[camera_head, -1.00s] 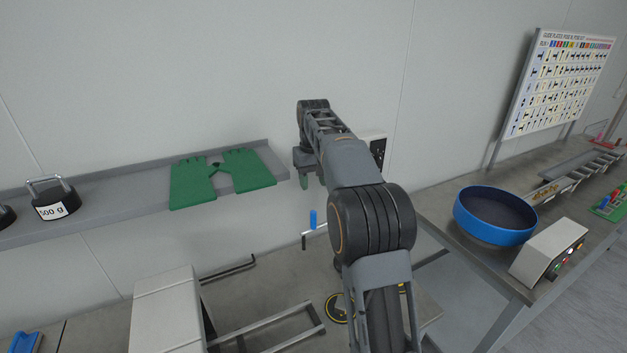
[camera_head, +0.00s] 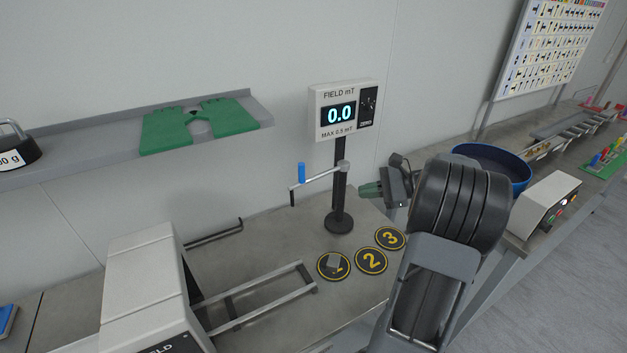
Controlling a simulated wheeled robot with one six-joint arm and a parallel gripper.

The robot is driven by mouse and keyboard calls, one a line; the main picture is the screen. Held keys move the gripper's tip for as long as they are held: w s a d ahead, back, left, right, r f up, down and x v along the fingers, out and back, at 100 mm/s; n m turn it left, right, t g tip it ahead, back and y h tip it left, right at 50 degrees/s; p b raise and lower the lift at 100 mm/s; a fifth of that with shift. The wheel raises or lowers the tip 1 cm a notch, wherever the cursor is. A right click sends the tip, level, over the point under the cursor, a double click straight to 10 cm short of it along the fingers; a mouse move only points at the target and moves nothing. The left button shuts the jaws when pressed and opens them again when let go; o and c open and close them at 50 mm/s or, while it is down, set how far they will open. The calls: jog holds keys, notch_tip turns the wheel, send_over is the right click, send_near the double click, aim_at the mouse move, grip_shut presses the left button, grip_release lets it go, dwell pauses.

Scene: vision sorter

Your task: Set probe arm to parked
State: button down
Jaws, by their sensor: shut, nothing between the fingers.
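The probe arm (camera_head: 322,176) is a thin grey bar on a black upright post (camera_head: 340,190) with a round base. It reaches left from the post and carries a blue upright handle (camera_head: 301,172) and a dark tip hanging at its left end. My gripper (camera_head: 366,190) has green fingers, is shut and empty, and shows right of the post, apart from the handle. The meter (camera_head: 343,108) on top of the post reads 0.0, with "FIELD mT" and "MAX 0.5 mT" on it.
Round pads marked 2 (camera_head: 371,261) and 3 (camera_head: 390,238) lie on the bench beside another pad (camera_head: 333,266) bearing a small grey block. A white machine (camera_head: 145,280) with rails stands left. A shelf with green gloves (camera_head: 200,127) is behind. A blue bowl (camera_head: 505,165) stands right.

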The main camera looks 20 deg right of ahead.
aim_at(318, 177)
jog(key=w+a+r+m+t+p, duration=0.1)
jog(key=w+a+m+t+p, duration=0.2)
jog(key=w+a, duration=0.7)
jog(key=w+m+t, duration=0.1)
jog(key=m+t, duration=0.1)
jog(key=m, duration=0.2)
jog(key=shift+w+r+m+y, duration=0.2)
jog(key=shift+r+m+y, duration=0.15)
jog(key=shift+m+y, duration=0.05)
